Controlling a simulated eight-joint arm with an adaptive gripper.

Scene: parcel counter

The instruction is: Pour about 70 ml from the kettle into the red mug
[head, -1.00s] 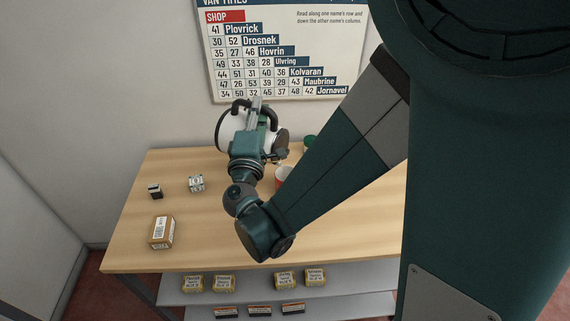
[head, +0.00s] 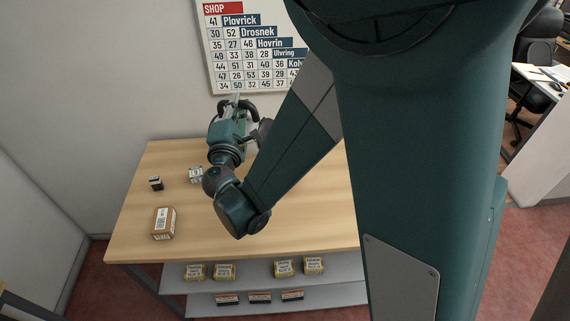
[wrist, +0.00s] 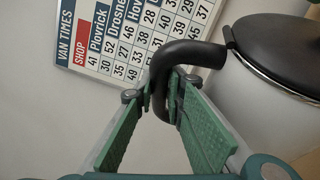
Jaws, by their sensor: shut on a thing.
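The kettle shows in the wrist view as a pale body (wrist: 262,112) with a black lid (wrist: 283,45) and a curved black handle (wrist: 195,54). My gripper (wrist: 166,98) is shut on that handle, with green-padded fingers on either side. In the head view my gripper (head: 238,108) is over the back of the counter, with the kettle largely hidden behind it. I cannot tell the kettle's tilt or whether liquid is flowing. The red mug is not visible now; my arm covers the area where a red-and-white thing showed earlier.
On the wooden counter (head: 148,218) stand a brown parcel (head: 164,223), a small dark block (head: 156,183) and a small white-patterned cube (head: 196,175). Several small boxes lie on the shelves below. A wall chart (head: 250,50) hangs behind.

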